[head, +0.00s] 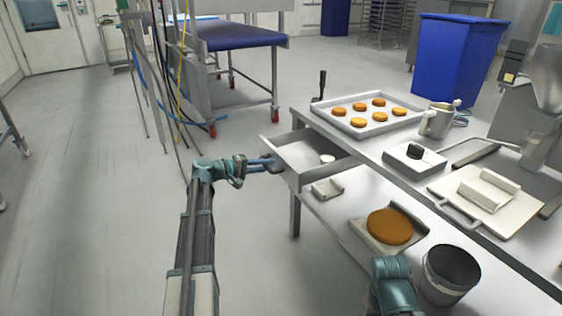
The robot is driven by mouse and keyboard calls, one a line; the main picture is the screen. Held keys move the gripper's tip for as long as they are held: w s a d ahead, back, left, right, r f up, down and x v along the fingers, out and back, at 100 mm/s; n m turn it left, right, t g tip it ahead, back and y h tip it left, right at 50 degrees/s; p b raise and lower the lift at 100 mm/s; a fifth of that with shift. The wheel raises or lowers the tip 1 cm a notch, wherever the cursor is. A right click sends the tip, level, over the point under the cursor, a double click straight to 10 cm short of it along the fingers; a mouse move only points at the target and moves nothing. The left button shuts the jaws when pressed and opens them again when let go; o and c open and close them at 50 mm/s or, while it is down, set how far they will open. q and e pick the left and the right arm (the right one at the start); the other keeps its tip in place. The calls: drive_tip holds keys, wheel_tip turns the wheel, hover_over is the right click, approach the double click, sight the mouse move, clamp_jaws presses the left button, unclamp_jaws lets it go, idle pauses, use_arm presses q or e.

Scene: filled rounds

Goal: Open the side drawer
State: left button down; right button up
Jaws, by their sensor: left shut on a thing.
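The side drawer (297,152) is a grey metal drawer at the left end of the steel table (365,160). It stands pulled out to the left, and its inside shows from above. A small pale round thing (327,158) lies in it. My left gripper (267,164) reaches in from the left at the drawer's front and is shut on its handle. The handle itself is mostly hidden by the fingers. A teal part of my right arm shows at the bottom right; its gripper is not seen.
On the table are a tray (388,127) of several brown rounds, a metal jug (437,121) and a scale-like box (414,160). A lower shelf holds a large brown round (390,226) and a bucket (449,274).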

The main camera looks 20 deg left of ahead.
use_arm(q)
drive_tip(key=shift+f+v, duration=0.15)
drive_tip(key=shift+v, duration=0.65)
drive_tip(key=shift+f+v, duration=0.2)
drive_tip(key=shift+v, duration=0.55)
drive_tip(key=c, duration=0.8)
unclamp_jaws()
drive_tip(key=shift+s+a, duration=0.1)
drive_tip(key=p+v, duration=0.2)
drive_tip(key=v, duration=1.1)
drive_tip(key=shift+s+a+p, duration=0.2)
drive_tip(key=shift+s+p, duration=0.1)
drive_tip(key=shift+p, duration=0.1)
drive_tip(key=shift+d, duration=0.1)
